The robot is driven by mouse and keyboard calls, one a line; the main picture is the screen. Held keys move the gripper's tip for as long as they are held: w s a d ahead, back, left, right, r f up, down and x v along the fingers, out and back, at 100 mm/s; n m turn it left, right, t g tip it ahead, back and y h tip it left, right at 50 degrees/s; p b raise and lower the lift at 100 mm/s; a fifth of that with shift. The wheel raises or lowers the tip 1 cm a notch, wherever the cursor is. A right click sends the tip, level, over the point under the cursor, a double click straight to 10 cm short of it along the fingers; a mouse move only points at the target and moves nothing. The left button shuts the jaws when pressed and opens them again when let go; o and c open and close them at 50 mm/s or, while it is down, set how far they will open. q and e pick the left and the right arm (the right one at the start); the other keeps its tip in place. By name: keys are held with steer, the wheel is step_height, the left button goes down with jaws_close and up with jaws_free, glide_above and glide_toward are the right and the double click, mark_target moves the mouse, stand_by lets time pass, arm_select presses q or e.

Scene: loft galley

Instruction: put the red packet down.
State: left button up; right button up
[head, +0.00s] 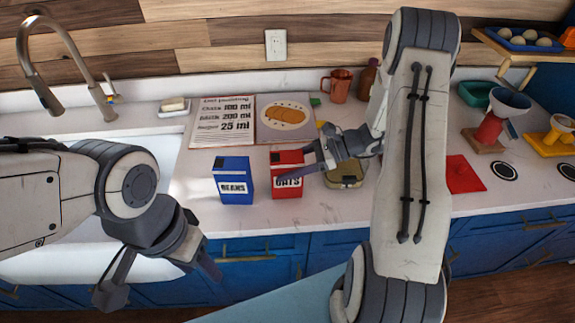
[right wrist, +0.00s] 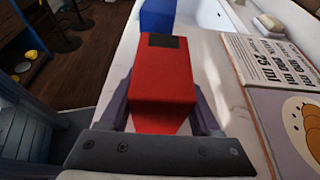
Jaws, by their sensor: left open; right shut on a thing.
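The red packet (head: 287,176), labelled OATS, is upright at the counter, just right of the blue BEANS packet (head: 233,181). My right gripper (head: 306,166) reaches it from the right and is shut on it. In the right wrist view the red packet (right wrist: 163,85) sits between the two fingers, with the blue packet (right wrist: 171,16) beyond it. I cannot tell whether its base touches the counter (head: 262,218). My left gripper (head: 160,280) is open and empty, low in front of the sink and counter edge.
An open recipe book (head: 222,121) lies behind the packets. A tin (head: 345,176) stands right of the red packet, partly hidden by my right arm. A red mat (head: 464,174) lies further right. A sink (head: 140,215) is at left. The counter front between is clear.

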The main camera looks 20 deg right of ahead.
steer(key=shift+f, duration=0.15)
steer(key=o, duration=1.5)
steer(key=shift+c, duration=0.2)
steer(key=shift+d+r, duration=0.2)
steer(key=shift+d, duration=0.1)
steer(key=b+v, duration=0.3)
steer(key=v, duration=0.8)
steer(key=shift+s+d+r, duration=0.1)
steer(key=shift+s+d, duration=0.1)
